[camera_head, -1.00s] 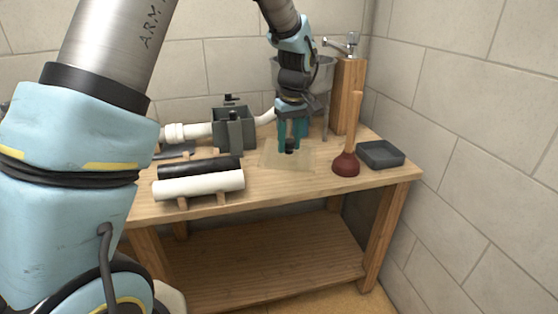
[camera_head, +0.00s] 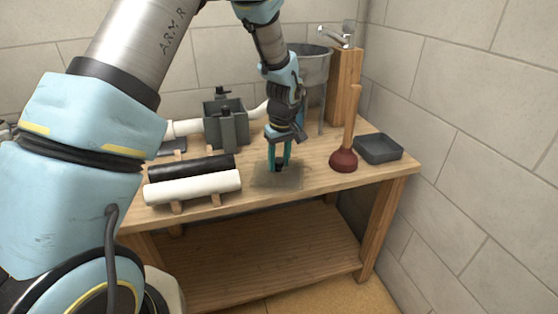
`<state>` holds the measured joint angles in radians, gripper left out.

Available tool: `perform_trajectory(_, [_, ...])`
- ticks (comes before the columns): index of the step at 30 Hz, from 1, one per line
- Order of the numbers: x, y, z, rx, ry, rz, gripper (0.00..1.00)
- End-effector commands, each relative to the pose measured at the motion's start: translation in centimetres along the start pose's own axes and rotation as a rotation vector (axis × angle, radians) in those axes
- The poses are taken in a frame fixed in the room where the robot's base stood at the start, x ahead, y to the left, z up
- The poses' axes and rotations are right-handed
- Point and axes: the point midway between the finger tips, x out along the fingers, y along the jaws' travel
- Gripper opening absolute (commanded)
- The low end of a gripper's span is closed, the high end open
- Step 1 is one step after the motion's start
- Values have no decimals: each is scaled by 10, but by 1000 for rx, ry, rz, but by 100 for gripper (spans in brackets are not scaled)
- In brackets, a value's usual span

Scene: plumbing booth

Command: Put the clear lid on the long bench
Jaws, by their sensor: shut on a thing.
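The clear lid (camera_head: 292,181) is a thin see-through square sheet with a dark knob in its middle. My gripper (camera_head: 279,166) points down from above and is shut on the knob. The lid is level or nearly so, over the front middle part of the long wooden bench (camera_head: 318,171). I cannot tell whether it touches the bench top or hangs just above it. The fingers hide most of the knob.
A white pipe (camera_head: 195,187) and a black pipe (camera_head: 190,167) lie left of the lid. A grey box-like fitting (camera_head: 226,124) stands behind them. A plunger (camera_head: 344,160) and a dark tray (camera_head: 379,149) are on the right. A metal basin (camera_head: 313,65) stands behind.

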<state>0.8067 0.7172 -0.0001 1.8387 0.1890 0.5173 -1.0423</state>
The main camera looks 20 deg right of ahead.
Motion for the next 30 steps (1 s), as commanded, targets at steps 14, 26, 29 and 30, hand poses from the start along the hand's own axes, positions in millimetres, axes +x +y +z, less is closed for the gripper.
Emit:
perform_trajectory(14, [7,0,1,0,1,1,51])
perform_trajectory(26, [7,0,1,1,1,1,74])
perform_trajectory(29, [3,0,0,0,1,1,74])
perform_trajectory(30, [2,0,0,1,2,2,74])
